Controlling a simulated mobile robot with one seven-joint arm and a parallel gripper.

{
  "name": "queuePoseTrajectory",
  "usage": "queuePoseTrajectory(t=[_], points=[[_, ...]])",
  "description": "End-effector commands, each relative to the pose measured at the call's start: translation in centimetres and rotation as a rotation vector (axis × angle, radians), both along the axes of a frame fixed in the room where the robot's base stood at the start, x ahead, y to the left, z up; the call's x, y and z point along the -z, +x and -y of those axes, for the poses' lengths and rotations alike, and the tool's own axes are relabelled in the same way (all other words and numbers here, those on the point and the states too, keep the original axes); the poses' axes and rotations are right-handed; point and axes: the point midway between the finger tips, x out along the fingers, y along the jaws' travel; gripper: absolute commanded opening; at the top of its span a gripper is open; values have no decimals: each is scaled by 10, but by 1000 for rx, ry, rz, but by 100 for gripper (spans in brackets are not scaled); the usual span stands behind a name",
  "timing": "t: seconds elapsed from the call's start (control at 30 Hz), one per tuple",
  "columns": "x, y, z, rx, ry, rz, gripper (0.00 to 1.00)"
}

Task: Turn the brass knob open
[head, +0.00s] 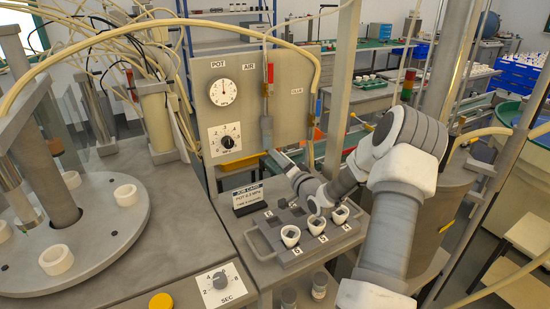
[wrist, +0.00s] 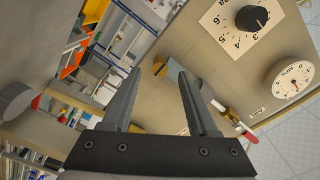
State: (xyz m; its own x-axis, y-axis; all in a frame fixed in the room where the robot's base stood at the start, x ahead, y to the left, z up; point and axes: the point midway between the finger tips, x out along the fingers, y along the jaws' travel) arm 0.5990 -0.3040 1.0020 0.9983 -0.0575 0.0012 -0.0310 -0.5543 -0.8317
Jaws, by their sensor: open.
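My gripper (head: 286,158) is in front of the lower part of the upright tan panel (head: 290,120) in the head view. In the wrist view my gripper (wrist: 159,75) has its two fingers wide apart with nothing held. A small brass-coloured fitting (wrist: 217,105) shows beyond the right finger, beside a red handle (wrist: 240,128). The red handle also shows on the panel in the head view (head: 270,73). A separate round brass knob is not clearly visible.
The panel carries a POT gauge (head: 222,92) and a black dial (head: 227,142). A turntable (head: 95,225) is at left. A hose arches over the panel.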

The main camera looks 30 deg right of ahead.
Motion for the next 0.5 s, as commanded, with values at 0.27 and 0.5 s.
queuePoseTrajectory(t=[0.27, 0.5], points=[[0, 25, 1, -1, -1, -1, 60], [0, 26, 1, -1, -1, -1, 60]])
